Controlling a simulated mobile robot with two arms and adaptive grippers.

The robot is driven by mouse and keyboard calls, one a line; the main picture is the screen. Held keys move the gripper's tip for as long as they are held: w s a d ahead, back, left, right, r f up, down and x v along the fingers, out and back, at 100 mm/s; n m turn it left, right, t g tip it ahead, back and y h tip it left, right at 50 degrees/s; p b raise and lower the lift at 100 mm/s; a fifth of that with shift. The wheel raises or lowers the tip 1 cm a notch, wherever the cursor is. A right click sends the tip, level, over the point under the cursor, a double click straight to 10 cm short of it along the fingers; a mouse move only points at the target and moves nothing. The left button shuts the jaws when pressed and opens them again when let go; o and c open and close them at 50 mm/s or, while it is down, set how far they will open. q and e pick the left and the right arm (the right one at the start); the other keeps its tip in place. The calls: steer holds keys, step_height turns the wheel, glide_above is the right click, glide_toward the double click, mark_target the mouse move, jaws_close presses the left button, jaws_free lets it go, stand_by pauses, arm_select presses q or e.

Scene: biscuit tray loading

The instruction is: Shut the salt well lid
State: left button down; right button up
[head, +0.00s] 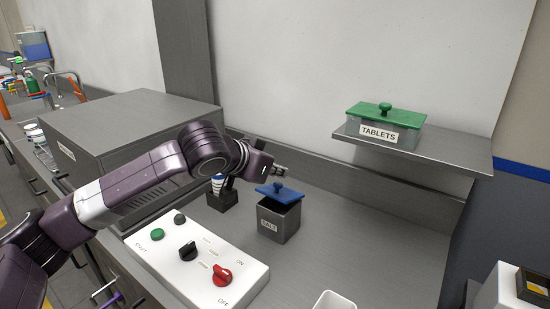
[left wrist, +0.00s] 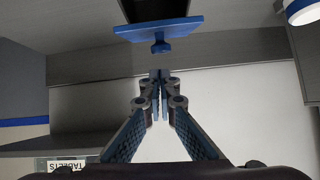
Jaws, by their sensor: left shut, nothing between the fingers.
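The salt well is a grey box (head: 279,224) labelled SALT, standing on the counter right of the control panel. Its blue lid (head: 292,195) has a small blue knob on top. A dark gap shows under the lid's front edge, so it looks tilted and ajar. My left gripper (head: 282,170) is shut and empty, just above and behind the knob in the head view. The left wrist view, which is upside down, shows the lid (left wrist: 140,33) and knob beyond the shut fingertips (left wrist: 160,75), apparently apart from them. My right gripper is not in view.
A white control panel (head: 185,275) with knobs stands in front on the left. A green-lidded TABLETS box (head: 400,143) is on the shelf (head: 460,154). Counter right of the well is clear.

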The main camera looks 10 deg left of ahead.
arm_select(q)
steer(key=shift+s+a+f, duration=0.3)
steer(key=shift+s+f, duration=0.1)
steer(key=shift+f, duration=0.3)
steer(key=shift+d, duration=0.1)
steer(key=shift+f, duration=0.1)
